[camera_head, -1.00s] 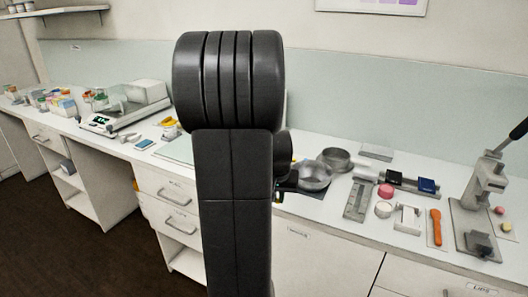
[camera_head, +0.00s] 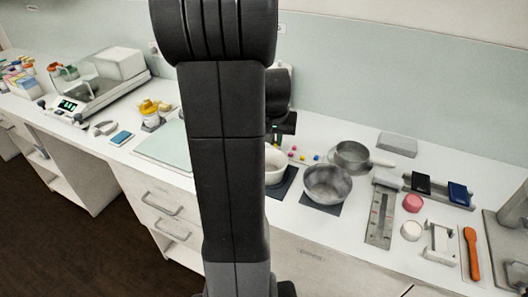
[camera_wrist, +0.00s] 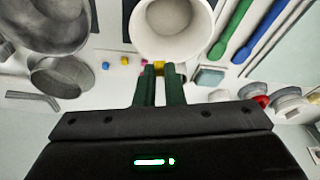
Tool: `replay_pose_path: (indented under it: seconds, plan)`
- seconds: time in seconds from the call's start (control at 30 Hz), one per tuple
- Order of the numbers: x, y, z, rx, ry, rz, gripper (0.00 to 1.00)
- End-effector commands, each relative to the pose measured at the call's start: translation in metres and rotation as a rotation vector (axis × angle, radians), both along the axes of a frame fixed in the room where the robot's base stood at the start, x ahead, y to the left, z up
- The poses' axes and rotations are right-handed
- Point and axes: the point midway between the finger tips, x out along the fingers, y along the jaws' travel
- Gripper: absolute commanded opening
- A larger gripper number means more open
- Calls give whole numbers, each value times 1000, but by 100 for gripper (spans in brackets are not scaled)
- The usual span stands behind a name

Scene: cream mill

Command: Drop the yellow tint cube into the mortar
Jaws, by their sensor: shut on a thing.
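The mortar is a white round bowl (camera_head: 276,166), partly hidden behind my arm in the head view. In the wrist view the mortar (camera_wrist: 206,36) opens just beyond my fingertips, at the top middle. My gripper (camera_wrist: 159,70) has two green fingers shut on the yellow tint cube (camera_wrist: 159,66), which shows between their tips. The cube appears just short of the mortar's near rim in this picture; its height above the counter is unclear. My fingertips are not clear in the head view.
Pink (camera_wrist: 144,63), orange-yellow (camera_wrist: 124,61) and blue (camera_wrist: 105,65) cubes lie left of my fingers. A steel bowl (camera_head: 327,183) and a grey pan (camera_head: 351,157) stand right of the mortar. Green (camera_wrist: 229,30) and blue (camera_wrist: 258,36) rods lie beside it.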

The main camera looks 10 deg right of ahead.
Motion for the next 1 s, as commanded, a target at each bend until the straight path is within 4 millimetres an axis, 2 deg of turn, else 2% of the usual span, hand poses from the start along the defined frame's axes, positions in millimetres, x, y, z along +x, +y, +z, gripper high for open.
replay_pose_path:
  seconds: [0.27,0.63,1.0]
  plan:
    - [-1,0,-14,1,2,0,0]
    - [0,0,-56,0,1,0,0]
    - [0,0,-60,0,0,0,0]
